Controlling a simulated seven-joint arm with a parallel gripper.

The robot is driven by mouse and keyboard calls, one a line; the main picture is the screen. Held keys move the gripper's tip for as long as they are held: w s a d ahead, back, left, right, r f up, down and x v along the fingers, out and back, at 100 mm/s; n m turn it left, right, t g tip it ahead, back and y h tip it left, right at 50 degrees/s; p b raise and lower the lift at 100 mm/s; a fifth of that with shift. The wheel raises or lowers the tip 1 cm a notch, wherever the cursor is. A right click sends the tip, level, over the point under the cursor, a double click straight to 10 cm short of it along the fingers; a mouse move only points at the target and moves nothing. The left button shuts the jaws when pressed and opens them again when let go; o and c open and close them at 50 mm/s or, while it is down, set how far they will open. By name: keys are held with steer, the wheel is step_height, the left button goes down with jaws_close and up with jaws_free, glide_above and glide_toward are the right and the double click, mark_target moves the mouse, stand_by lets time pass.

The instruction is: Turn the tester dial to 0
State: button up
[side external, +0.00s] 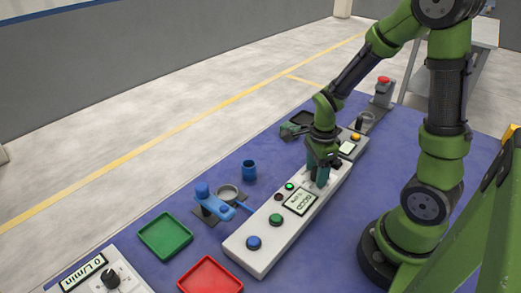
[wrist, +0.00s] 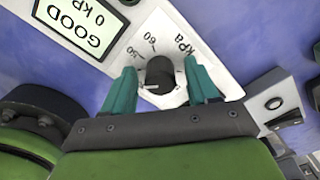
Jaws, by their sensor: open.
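The tester (side external: 258,262) is a long white box on the blue table. Its black dial (wrist: 160,72) shows in the wrist view, beside printed 50, 60 and kPa marks, with a white pointer mark at its lower left. My gripper (wrist: 159,68) is open, with one teal finger on each side of the dial; I cannot tell whether they touch it. In the side view my gripper (side external: 319,172) is low over the tester and hides the dial. The tester's screen (wrist: 80,22) reads GOOD and 0 KP.
Blue (side external: 253,243) and green (side external: 275,220) buttons sit on the tester. A green tray (side external: 166,236), a red tray (side external: 210,276) and a blue cup (side external: 249,170) stand nearby. A white box with a black knob (side external: 112,278) reads 0 L/min at the front left.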

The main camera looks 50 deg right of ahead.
steer(key=c, duration=1)
steer(key=shift+c, duration=0.2)
